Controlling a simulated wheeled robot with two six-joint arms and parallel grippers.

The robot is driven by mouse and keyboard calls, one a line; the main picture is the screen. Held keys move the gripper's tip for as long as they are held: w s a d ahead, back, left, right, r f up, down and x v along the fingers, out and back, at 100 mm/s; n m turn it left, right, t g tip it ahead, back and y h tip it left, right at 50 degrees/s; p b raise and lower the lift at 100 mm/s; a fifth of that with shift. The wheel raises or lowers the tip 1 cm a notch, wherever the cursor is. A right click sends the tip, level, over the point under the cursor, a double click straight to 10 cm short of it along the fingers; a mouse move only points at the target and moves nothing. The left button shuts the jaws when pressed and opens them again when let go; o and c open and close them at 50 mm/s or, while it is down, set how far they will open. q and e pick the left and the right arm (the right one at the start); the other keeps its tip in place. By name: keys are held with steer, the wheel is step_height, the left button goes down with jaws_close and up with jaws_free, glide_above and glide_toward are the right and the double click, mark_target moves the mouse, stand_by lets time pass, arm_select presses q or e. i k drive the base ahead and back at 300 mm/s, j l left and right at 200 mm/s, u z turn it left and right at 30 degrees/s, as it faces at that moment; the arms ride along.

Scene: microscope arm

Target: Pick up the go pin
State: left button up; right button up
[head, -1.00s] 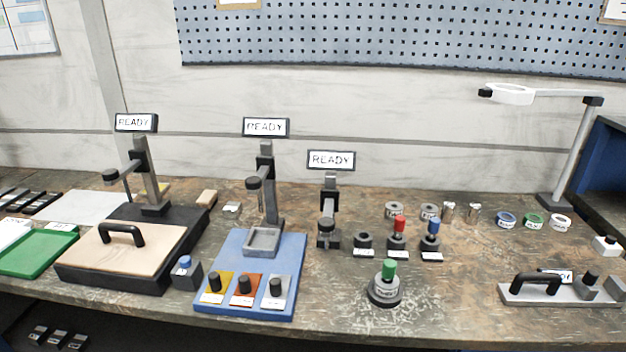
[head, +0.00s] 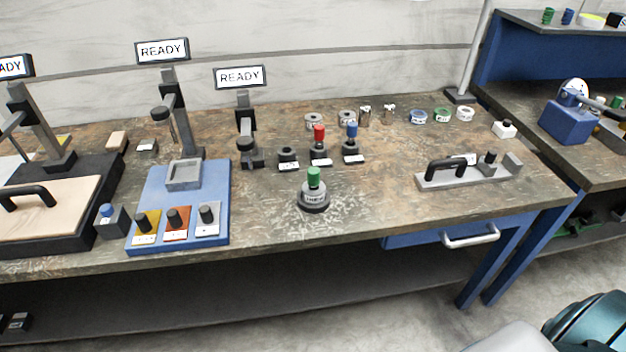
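A green-topped pin (head: 314,177) stands upright in a round grey and black base (head: 315,202) near the front middle of the bench. The base's label is too small to read surely. Behind it, a red-topped pin (head: 319,134) and a blue-topped pin (head: 351,131) stand upright in small black holders with white tags. A similar black holder (head: 288,157) to their left shows no coloured top. I cannot read which one is marked as the go pin. Neither of my grippers is in view.
A blue fixture (head: 150,192) with several black knobs stands left of the pins. A grey fixture with a black handle (head: 446,167) lies to the right. Rings and small cylinders line the back. The bench (head: 370,215) is clear around the green-topped pin.

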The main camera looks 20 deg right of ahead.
mark_target(314, 173)
steer(key=l+u, duration=0.1)
steer(key=l, duration=1.4)
